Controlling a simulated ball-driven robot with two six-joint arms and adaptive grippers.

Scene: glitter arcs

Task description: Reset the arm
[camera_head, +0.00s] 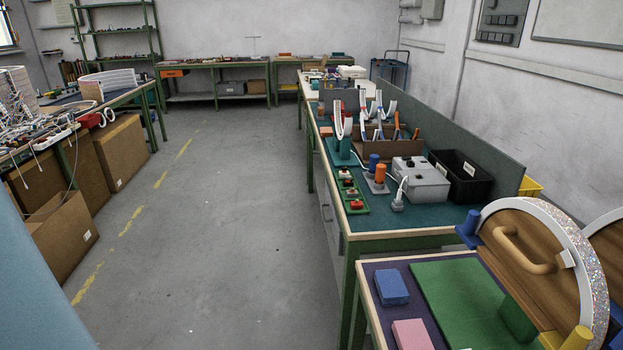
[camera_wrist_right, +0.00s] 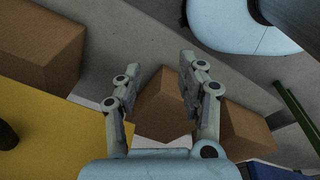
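My right gripper (camera_wrist_right: 153,75) shows only in the right wrist view. Its two grey jointed fingers stand wide apart with nothing between them. Beyond and below the fingers is a brown cardboard box (camera_wrist_right: 164,100), apart from them as far as I can tell. Neither gripper shows in the head view. A pale blue part of my own body fills the lower left corner there, and another pale blue rounded part of mine shows at the top right of the wrist view. My left gripper is in neither view.
In the head view, a table with a green mat (camera_head: 468,298), a blue block (camera_head: 391,287) and a glittery arch (camera_head: 581,262) stands at the lower right. A long cluttered bench lies behind it. Cardboard boxes (camera_head: 122,152) line the left. The grey floor (camera_head: 225,220) between is clear.

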